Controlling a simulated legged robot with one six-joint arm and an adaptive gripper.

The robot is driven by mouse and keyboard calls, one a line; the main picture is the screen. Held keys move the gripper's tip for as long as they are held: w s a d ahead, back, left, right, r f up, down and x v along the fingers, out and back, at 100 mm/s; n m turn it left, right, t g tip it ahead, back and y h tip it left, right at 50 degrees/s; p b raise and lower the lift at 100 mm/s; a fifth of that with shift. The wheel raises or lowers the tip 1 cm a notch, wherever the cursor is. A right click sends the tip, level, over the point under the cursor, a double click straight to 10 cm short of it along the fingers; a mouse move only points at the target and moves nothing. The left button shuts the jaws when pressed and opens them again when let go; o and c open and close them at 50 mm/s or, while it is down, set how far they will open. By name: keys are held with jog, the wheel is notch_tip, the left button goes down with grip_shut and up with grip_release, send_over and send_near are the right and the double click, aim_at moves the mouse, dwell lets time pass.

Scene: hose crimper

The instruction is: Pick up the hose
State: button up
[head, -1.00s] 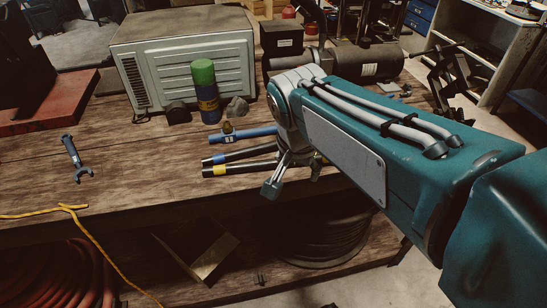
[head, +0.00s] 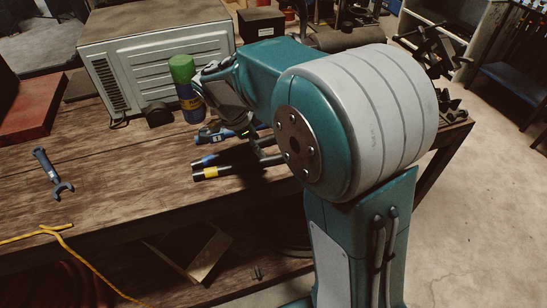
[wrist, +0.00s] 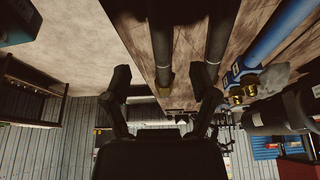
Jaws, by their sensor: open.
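Two black hoses lie side by side on the wooden table, one with a yellow band (head: 212,172) nearer the front edge, one with a blue band (head: 207,161) behind it. A blue hose (head: 212,136) lies farther back. My arm hides their right parts in the head view. In the wrist view my gripper (wrist: 162,80) is open and empty. The yellow-banded hose (wrist: 161,45) shows between its fingers; the right finger overlaps the end of the other black hose (wrist: 218,38). The blue hose (wrist: 270,35) with brass fittings is farther right. I cannot tell the gripper's height above them.
A green-capped blue can (head: 186,90) stands behind the hoses, before a grey metal box (head: 155,60). A wrench (head: 52,173) and a yellow cord (head: 50,231) lie on the left. The table (head: 120,160) is mostly clear between wrench and hoses. Its front edge is close to the hoses.

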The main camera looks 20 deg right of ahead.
aim_at(264, 159)
jog(key=x, duration=0.3)
jog(key=a+x, duration=0.1)
jog(key=x, duration=0.1)
jog(key=shift+w+f, duration=0.15)
jog(key=shift+f, duration=0.45)
jog(key=shift+d+f, duration=0.15)
jog(key=shift+d, duration=0.25)
jog(key=shift+a, duration=0.1)
grip_shut()
